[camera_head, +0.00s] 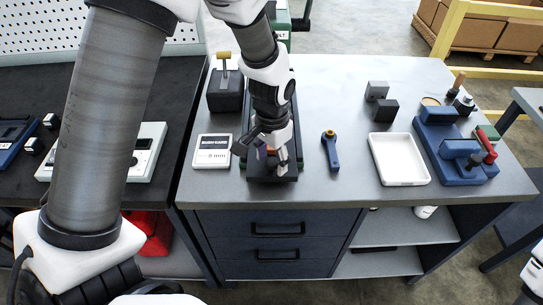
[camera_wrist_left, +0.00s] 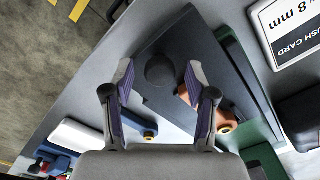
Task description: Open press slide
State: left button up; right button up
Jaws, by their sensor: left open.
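The press (camera_head: 258,177) is a dark unit at the front left of the grey bench, mostly covered by my arm. In the left wrist view a dark grey slide plate (camera_wrist_left: 190,50) carries a round dark knob (camera_wrist_left: 160,70). My left gripper (camera_head: 271,160) is over the press, pointing down. In the wrist view its open fingers (camera_wrist_left: 158,76) stand on either side of the knob, with gaps visible; whether they touch anything lower is hidden. An orange bushing (camera_wrist_left: 226,122) shows beside the right finger, near a green part (camera_wrist_left: 262,158).
A white card (camera_head: 212,151) lies left of the press. A blue tool (camera_head: 330,150) with an orange ring, a white tray (camera_head: 420,178) and a blue fixture (camera_head: 438,142) with a red handle lie to the right. Closed drawers (camera_head: 277,228) are below. Bench space between tool and tray is clear.

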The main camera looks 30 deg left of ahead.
pick_arm(q)
notch_tip(320, 180, up, 12)
dwell(0.6)
